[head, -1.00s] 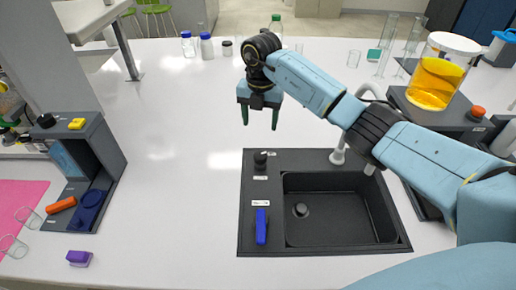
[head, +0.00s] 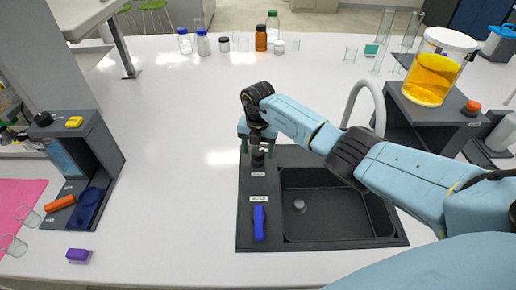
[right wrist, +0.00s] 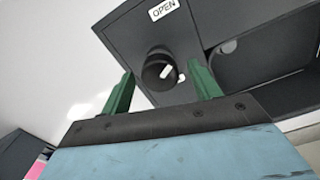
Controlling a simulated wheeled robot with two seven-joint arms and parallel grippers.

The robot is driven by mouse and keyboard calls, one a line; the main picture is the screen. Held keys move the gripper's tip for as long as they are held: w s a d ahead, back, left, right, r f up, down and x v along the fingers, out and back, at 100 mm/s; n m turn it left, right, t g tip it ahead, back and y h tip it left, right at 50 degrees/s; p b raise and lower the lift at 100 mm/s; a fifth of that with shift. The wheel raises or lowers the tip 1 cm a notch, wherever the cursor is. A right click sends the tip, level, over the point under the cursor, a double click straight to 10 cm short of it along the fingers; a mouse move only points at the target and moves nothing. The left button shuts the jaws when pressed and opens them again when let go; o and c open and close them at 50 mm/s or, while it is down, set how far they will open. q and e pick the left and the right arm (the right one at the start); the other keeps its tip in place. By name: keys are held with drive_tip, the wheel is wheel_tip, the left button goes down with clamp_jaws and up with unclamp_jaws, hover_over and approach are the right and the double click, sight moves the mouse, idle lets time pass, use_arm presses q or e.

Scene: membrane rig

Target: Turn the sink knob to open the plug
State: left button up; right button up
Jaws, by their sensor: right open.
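The black sink knob (head: 257,160) stands on the left deck of the dark sink (head: 246,238). In the right wrist view the knob (right wrist: 158,72) has a white mark, and a white "OPEN" label lies beyond it. My right gripper (head: 257,149) is open, with its green fingers pointing down close above the knob. In the right wrist view the knob appears between the two fingers (right wrist: 160,72); I cannot tell if they touch it. The round plug (head: 300,205) sits in the basin. My left gripper is not in view.
A blue lever (head: 259,222) is in front of the knob on the same deck. The grey faucet (head: 366,84) rises behind the basin, near my right arm. A beaker of yellow liquid (head: 427,80) stands at the right.

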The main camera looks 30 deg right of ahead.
sight(258, 151)
drive_tip(key=c, duration=1)
drive_tip(key=shift+d+n+b, duration=0.1)
drive_tip(key=shift+n+b, duration=0.3)
drive_tip(key=shift+n, duration=0.3)
drive_tip(key=shift+n+b, duration=0.3)
drive_tip(key=shift+n, duration=0.6)
drive_tip(key=o, duration=1)
drive_tip(key=shift+r, duration=0.1)
wheel_tip(258, 151, up, 13)
drive_tip(key=shift+b, duration=0.3)
